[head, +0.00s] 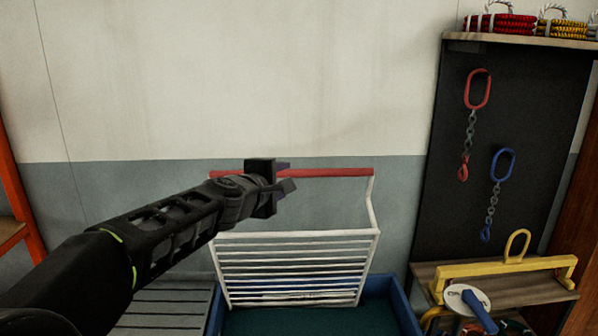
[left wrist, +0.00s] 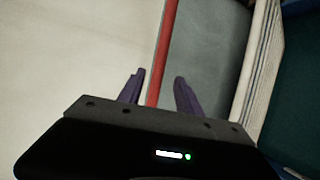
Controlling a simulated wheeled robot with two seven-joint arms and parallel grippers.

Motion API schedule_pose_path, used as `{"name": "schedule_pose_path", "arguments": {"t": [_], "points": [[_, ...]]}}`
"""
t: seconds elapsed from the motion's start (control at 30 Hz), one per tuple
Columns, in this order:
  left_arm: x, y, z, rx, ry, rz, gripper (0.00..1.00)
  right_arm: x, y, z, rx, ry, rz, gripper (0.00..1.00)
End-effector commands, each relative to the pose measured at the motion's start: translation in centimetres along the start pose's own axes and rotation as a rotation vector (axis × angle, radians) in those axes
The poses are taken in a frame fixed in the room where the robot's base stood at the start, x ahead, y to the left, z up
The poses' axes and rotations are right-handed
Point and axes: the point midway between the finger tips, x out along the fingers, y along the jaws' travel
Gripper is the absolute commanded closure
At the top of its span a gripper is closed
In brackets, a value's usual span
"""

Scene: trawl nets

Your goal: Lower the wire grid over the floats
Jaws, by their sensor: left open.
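The wire grid (head: 296,262) is a white rack of several bars, standing tilted up at the back of a blue-walled tank (head: 405,308). White side arms join it to a red handle bar (head: 335,172) along its top. In the left wrist view the red bar (left wrist: 165,50) runs between the two open, apart fingers of my left gripper (left wrist: 159,92). Neither finger visibly presses on it. I cannot make out any floats. My right gripper is not in view.
A dark panel at the right holds a red-ring chain (head: 477,90) and a blue-ring chain (head: 503,165). Below is a wooden shelf (head: 520,290) with a yellow bar fitting (head: 500,267). A slatted grey surface (head: 165,308) lies left of the tank. The wall behind is bare.

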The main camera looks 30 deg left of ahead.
Motion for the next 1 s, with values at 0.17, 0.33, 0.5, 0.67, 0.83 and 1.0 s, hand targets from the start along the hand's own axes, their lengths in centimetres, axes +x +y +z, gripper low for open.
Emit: {"name": "schedule_pose_path", "arguments": {"t": [0.17,0.33,0.5,0.67,0.83,1.0], "points": [[-0.1,0.1,-0.1,-0.009,0.005,0.003,0.59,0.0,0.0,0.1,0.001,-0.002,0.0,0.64],[0.0,0.1,-0.1,-0.007,0.004,0.003,0.59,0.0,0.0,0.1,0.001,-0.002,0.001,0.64],[1.0,0.0,-0.1,-0.008,0.003,0.001,0.59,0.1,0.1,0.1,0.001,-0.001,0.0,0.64],[3.2,-0.1,-0.1,-0.007,0.003,0.0,0.59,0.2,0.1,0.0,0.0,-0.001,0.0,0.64],[5.9,0.0,-0.1,-0.007,0.002,0.0,0.59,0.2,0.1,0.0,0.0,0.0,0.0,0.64],[7.5,0.0,-0.1,-0.006,0.004,0.001,0.59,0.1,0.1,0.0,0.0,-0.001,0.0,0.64]]}}
